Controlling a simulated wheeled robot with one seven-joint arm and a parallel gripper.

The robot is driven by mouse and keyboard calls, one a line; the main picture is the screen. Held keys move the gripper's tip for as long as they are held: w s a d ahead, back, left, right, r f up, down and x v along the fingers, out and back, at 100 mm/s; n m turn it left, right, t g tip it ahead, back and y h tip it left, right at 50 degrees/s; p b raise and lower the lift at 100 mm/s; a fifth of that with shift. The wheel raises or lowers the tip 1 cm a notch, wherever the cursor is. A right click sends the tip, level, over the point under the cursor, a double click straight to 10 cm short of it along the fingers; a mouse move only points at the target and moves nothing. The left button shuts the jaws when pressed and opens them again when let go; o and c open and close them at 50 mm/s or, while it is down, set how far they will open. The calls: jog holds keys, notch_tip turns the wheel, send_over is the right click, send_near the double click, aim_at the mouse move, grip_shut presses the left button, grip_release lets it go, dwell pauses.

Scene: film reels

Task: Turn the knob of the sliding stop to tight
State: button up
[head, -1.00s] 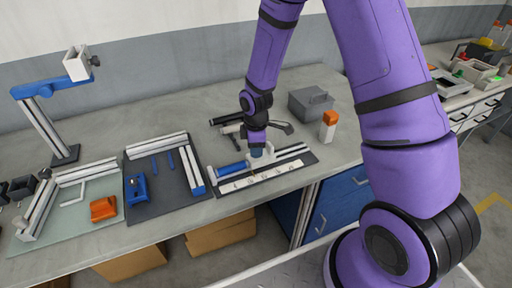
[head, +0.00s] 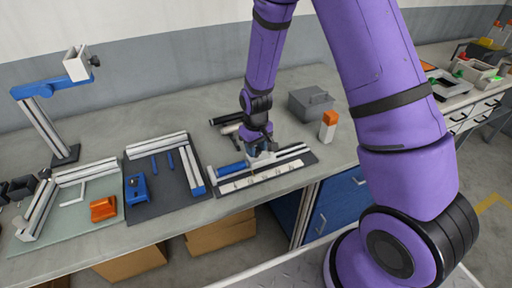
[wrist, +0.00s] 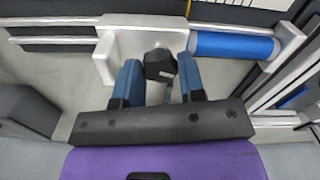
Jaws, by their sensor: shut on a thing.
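The sliding stop is a pale block (wrist: 108,52) on the rails of a dark-based jig; in the head view it (head: 262,158) is partly covered by my gripper. Its knob (wrist: 160,64) is black and lobed and sits between my blue fingertips in the wrist view. My gripper (wrist: 159,80) is shut on the knob, one finger on each side. The knob is hidden in the head view, and I cannot tell how tight it is.
A blue roller (wrist: 232,44) lies right beside the stop, and a white scale strip (head: 262,177) runs along the jig's front. A grey box (head: 311,103) and an orange-topped block (head: 328,126) stand behind to the right. Other fixtures (head: 160,170) lie to the left.

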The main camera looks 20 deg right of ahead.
jog(key=m, duration=1.4)
dwell(0.6)
jog(key=o, duration=0.9)
jog(key=shift+r, duration=0.1)
notch_tip(320, 180, up, 11)
jog(key=shift+f, duration=0.15)
